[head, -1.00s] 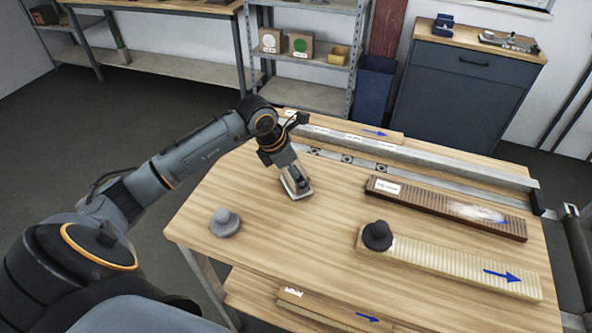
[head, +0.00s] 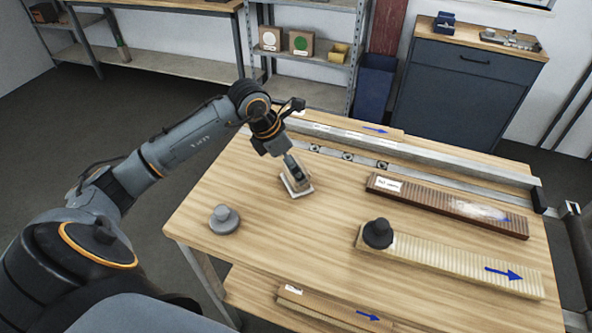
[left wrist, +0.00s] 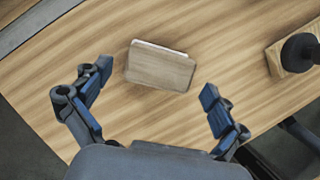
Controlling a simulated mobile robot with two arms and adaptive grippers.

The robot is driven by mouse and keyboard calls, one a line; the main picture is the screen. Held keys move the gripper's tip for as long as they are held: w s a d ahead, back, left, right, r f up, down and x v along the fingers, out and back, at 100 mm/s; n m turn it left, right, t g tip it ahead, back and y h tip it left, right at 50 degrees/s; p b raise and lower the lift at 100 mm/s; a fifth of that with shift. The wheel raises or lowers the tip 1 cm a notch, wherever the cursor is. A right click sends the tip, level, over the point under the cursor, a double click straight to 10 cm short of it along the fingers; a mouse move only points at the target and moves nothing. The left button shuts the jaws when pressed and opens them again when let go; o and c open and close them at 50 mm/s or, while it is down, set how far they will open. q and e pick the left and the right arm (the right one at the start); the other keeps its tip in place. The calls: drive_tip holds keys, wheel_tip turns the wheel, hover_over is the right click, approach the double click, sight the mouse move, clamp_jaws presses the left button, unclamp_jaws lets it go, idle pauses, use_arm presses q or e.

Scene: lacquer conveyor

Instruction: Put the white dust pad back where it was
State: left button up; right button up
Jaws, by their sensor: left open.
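A pad with a wooden back and a white edge (head: 302,192) lies flat on the wooden table, apart from the boards. I take it to be the white dust pad; it also shows in the left wrist view (left wrist: 160,68). My left gripper (head: 296,177) is above the pad and hides part of it in the head view. In the left wrist view my left gripper (left wrist: 150,92) is open, its fingers wide apart, with the pad beyond and between them and nothing held. My right gripper is not in view.
A grey knobbed pad (head: 224,222) stands at the table's left front. A dark knobbed pad (head: 378,234) sits on a pale ribbed board (head: 450,262). A brown ribbed board (head: 440,203) with white dust lies behind it. Metal rails (head: 420,160) run along the back.

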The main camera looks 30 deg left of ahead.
use_arm(q)
drive_tip(key=b+v, duration=0.1)
drive_tip(key=v, duration=0.8)
